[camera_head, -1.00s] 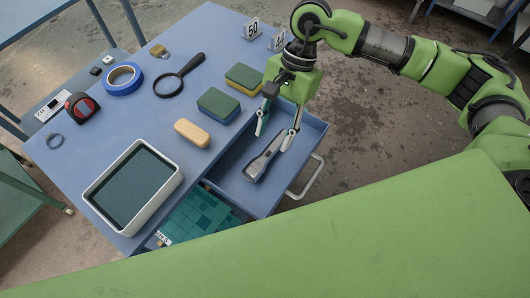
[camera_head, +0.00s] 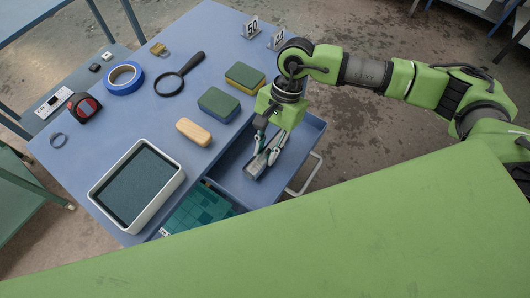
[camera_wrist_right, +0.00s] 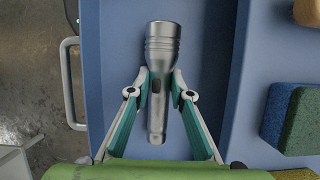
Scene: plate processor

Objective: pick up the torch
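The grey metal torch (camera_wrist_right: 160,45) lies in the open blue drawer, its wide head pointing up in the right wrist view. In the head view the torch (camera_head: 251,171) shows only partly, below my fingers. My right gripper (camera_wrist_right: 161,80) reaches down into the drawer from above, one finger on each side of the torch's body. Both fingertips lean inward and appear to touch it just below the head. In the head view the right gripper (camera_head: 262,156) covers part of the torch. My left gripper is not in view.
The drawer wall (camera_wrist_right: 220,90) stands close beside the right gripper. A drawer handle (camera_head: 304,176) sticks out in front. On the blue table are sponges (camera_head: 219,103), a wooden block (camera_head: 193,131), a white-rimmed tray (camera_head: 174,186), a magnifying glass (camera_head: 170,83) and blue tape (camera_head: 124,77).

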